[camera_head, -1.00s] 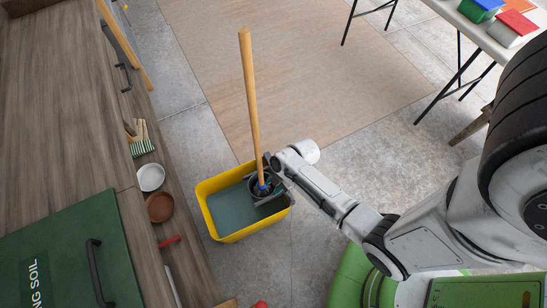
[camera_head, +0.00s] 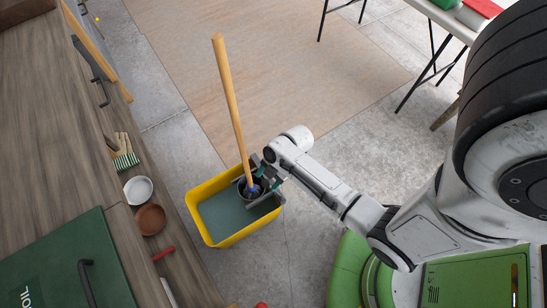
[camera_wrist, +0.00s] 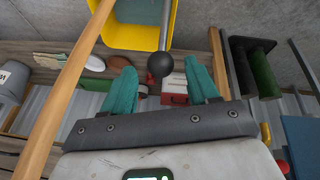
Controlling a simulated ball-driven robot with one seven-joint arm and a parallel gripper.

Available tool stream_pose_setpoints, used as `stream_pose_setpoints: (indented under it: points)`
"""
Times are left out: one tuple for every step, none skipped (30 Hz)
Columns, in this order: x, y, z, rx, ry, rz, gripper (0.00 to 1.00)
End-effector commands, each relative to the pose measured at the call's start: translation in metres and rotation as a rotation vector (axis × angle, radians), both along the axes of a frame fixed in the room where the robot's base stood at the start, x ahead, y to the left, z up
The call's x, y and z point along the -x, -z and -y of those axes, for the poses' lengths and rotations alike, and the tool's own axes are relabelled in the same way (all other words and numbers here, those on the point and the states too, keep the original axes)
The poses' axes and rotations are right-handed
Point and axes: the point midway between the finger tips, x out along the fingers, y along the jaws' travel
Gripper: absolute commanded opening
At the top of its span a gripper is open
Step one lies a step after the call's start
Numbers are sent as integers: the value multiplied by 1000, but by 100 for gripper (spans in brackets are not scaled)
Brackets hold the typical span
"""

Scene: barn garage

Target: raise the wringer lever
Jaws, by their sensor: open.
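The yellow mop bucket (camera_head: 207,237) stands on the floor with grey water in it. A dark wringer (camera_head: 264,206) sits at its right side, and a wooden mop handle (camera_head: 229,95) rises from it. The wringer lever shows in the wrist view as a thin metal rod with a black ball knob (camera_wrist: 160,64). My gripper (camera_head: 266,180) is at the wringer's upper right edge. In the wrist view my gripper (camera_wrist: 160,70) is open, and the knob appears between its teal fingertips, with no clear contact. In the head view the lever is hidden by my arm and gripper.
A folding table (camera_head: 440,20) stands upper right. The mop handle passes close left of my gripper.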

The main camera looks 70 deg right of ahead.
Motion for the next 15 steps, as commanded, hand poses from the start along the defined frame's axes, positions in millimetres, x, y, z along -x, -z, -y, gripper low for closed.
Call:
stream_pose_setpoints:
  points:
    - [3,-10,3,1,1,0,59]
    - [5,-15,5,0,2,1,59]
    - [7,-22,6,0,2,1,59]
    - [8,-26,8,1,1,2,59]
    - [10,-30,9,0,0,1,59]
    - [11,-35,10,1,1,2,59]
    - [12,-38,11,0,0,1,59]
    - [13,-41,12,0,0,0,59]
    - [14,-44,13,0,0,1,59]
    - [15,-46,14,0,0,1,59]
    - [15,-48,14,0,0,0,59]
    - [16,-49,15,0,0,0,59]
    - [16,-50,15,0,0,0,59]
    - [16,-51,15,0,0,0,59]
    - [16,-51,15,0,0,0,59]
